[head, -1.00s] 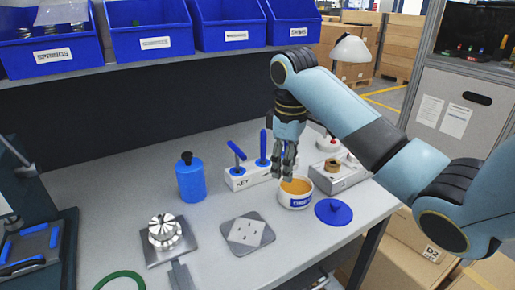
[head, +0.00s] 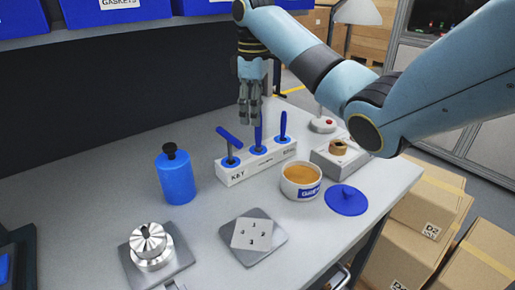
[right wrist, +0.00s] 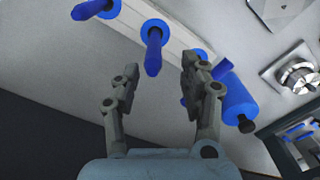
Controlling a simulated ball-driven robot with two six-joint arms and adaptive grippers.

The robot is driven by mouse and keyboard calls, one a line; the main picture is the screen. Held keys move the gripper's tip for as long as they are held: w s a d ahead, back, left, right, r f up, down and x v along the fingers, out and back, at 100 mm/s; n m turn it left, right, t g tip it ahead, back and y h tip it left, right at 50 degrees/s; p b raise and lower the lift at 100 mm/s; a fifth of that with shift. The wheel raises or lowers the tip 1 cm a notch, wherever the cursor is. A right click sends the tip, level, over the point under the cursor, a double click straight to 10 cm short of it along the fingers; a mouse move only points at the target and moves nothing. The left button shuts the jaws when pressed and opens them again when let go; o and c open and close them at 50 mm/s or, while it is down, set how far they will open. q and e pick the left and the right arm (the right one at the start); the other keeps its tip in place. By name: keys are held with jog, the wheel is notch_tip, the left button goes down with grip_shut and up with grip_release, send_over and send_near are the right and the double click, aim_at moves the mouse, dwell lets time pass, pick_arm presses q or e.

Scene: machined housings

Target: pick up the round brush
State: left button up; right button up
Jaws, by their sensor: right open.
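A white rack (head: 237,176) on the bench holds three blue-handled tools. One has a T-shaped handle (head: 229,138) at the end marked KEY. A straight middle handle (head: 258,140) and a straight right handle (head: 283,125) stand beside it. Only handles show, so I cannot tell which is the round brush. My right gripper (head: 250,115) is open and empty, pointing down over the rack at the middle handle. In the right wrist view the middle handle (right wrist: 153,50) shows between and beyond the open fingers (right wrist: 155,85), with the T handle near one finger. My left gripper is not in view.
A blue bottle (head: 177,178) stands left of the rack. A white tub (head: 300,182) of orange paste and its blue lid (head: 347,200) are at right, near a grey block (head: 342,160). A square plate (head: 253,235) and a metal chuck (head: 150,247) are in front.

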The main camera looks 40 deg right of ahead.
aim_at(257, 152)
jog(key=f, duration=0.2)
jog(key=d+f+b, duration=0.1)
jog(key=f, duration=0.1)
jog(key=shift+s+f, duration=0.1)
jog(key=shift+f, duration=0.5)
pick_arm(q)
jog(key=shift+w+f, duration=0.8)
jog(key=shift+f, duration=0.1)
pick_arm(e)
grip_shut()
